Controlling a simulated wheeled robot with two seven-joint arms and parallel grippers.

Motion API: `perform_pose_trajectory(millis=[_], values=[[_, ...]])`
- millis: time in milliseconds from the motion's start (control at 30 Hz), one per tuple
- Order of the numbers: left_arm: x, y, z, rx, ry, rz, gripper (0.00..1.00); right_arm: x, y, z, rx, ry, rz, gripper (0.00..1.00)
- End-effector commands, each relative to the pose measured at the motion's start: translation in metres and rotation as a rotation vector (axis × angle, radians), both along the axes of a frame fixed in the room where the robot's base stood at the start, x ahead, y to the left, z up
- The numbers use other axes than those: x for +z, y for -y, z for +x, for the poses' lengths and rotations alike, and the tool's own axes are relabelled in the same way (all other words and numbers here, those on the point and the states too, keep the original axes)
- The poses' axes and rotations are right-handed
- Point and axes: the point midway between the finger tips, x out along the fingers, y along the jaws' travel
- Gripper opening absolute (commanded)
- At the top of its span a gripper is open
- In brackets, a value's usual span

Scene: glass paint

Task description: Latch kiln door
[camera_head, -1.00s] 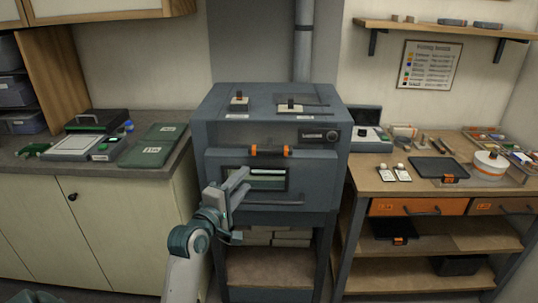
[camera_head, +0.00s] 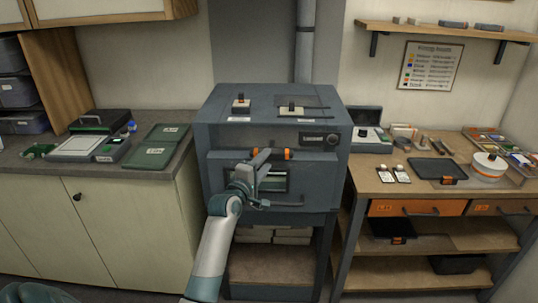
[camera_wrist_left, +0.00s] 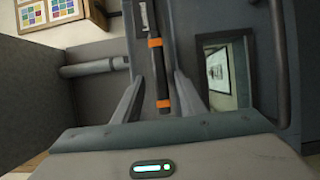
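The grey kiln (camera_head: 222,107) stands in the middle of the head view. Its door (camera_head: 314,178) covers the front and looks closed; I cannot tell whether it is latched. The door has a window and a dark bar handle with orange bands (camera_head: 287,154) along its top. The handle (camera_wrist_left: 158,75) also shows in the left wrist view, with the window (camera_wrist_left: 222,75) beside it. My left gripper (camera_head: 262,161) is in front of the door at the handle's left part. Its fingers are apart, with the handle between them in the wrist view; contact is unclear. My right gripper is out of view.
A lower bar (camera_head: 318,205) crosses the door's bottom. A wooden workbench (camera_head: 372,182) with tools stands close on the right. A counter (camera_head: 115,178) with green boards and a tray is on the left. The floor is mostly hidden.

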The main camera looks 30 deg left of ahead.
Motion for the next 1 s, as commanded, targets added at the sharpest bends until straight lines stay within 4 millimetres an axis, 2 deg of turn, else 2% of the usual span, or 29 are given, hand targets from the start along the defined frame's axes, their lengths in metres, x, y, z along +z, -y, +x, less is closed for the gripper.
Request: perform_pose_trajectory(millis=[100, 300, 700, 867, 1000], values=[[0.002, -0.003, 0.016, 0.0, -0.001, 0.0, 0.38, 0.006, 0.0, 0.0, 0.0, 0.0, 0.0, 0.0], [0.001, -0.005, 0.031, -0.001, 0.0, -0.001, 0.38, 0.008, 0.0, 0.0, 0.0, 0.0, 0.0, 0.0], [0.0, -0.006, 0.034, 0.0, -0.001, 0.0, 0.38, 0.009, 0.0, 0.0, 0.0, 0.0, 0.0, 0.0], [0.0, -0.005, 0.034, 0.0, -0.001, 0.0, 0.0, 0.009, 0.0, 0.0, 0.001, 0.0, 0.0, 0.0], [-0.001, -0.006, 0.034, 0.0, -0.001, 0.0, 0.0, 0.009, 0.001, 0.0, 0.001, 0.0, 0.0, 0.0]])
